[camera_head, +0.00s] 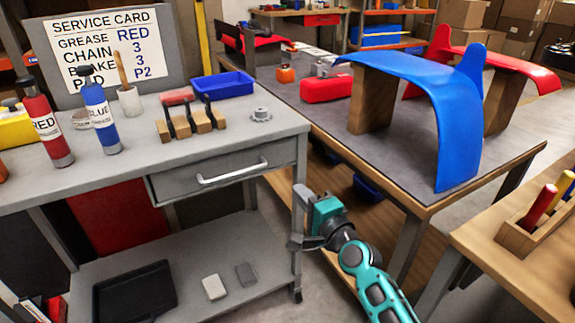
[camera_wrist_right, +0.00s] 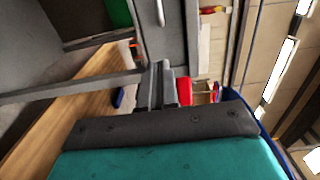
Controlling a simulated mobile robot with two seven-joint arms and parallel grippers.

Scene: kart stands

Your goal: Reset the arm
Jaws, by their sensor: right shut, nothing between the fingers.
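My right arm comes in from the lower right in the head view. Its right gripper (camera_head: 296,242) is shut and empty, in front of the right leg of the grey service cart (camera_head: 230,133), below its top. I cannot tell whether it touches the leg. In the right wrist view, the two grey fingers (camera_wrist_right: 155,86) are together with nothing seen between them. A cart drawer (camera_head: 225,171) with a pale handle lies up and left of the gripper in the head view. My left gripper does not show.
The cart top holds a red bottle (camera_head: 43,128), a blue bottle (camera_head: 98,115), a blue bin (camera_head: 223,84) and a block holder (camera_head: 190,122). A table (camera_head: 420,181) with a blue curved panel (camera_head: 440,96) stands right. A wooden bench (camera_head: 520,262) is at far right.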

